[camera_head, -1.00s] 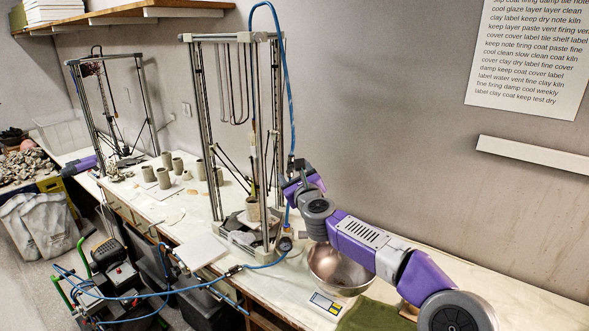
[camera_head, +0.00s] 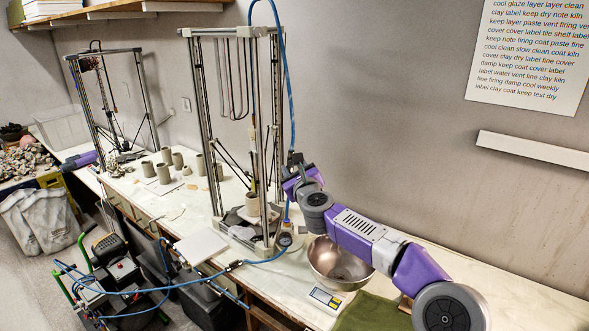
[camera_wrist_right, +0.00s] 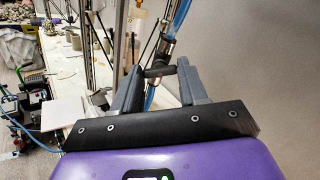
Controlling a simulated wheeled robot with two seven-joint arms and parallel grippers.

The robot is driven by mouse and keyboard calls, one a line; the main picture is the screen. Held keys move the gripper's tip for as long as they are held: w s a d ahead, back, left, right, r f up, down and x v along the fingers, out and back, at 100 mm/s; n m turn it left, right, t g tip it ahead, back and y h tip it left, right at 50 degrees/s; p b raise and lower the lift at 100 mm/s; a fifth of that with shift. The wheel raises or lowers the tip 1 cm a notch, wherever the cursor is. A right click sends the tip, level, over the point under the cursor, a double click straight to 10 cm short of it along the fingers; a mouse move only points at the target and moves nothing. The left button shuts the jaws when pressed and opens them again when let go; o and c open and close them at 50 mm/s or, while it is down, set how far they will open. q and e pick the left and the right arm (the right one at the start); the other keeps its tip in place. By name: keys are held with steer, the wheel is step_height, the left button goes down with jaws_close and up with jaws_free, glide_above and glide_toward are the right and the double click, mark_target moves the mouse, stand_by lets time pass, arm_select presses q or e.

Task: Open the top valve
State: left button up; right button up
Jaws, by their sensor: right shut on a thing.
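The top valve is on the blue hose beside the tall clay printer frame. In the right wrist view its dark handle (camera_wrist_right: 160,70) sits crosswise between the two grey fingers, with the metal fitting and blue hose behind it. My right gripper (camera_wrist_right: 158,82) is shut on this handle. In the head view my right gripper (camera_head: 291,170) is at the hose, right of the frame's front post, and it hides most of the valve there.
The tall printer frame (camera_head: 199,120) stands just left of my right gripper. A metal bowl (camera_head: 325,268), a small scale (camera_head: 326,298) and a green cloth (camera_head: 370,315) are on the table below my right arm. A pressure gauge (camera_head: 285,240) is on the hose lower down. A wall is behind.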

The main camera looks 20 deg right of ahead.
steer(key=n+p, duration=0.1)
steer(key=n, duration=0.5)
steer(key=shift+r+n, duration=0.1)
steer(key=shift+n, duration=0.3)
steer(key=n+p, duration=0.1)
steer(key=n, duration=0.1)
steer(key=n+p, duration=0.1)
steer(key=n, duration=0.2)
steer(key=shift+n+g+y, duration=0.3)
steer(key=shift+y, duration=0.1)
steer(key=o, duration=1.1)
steer(key=shift+c, duration=0.2)
steer(key=shift+s, duration=0.1)
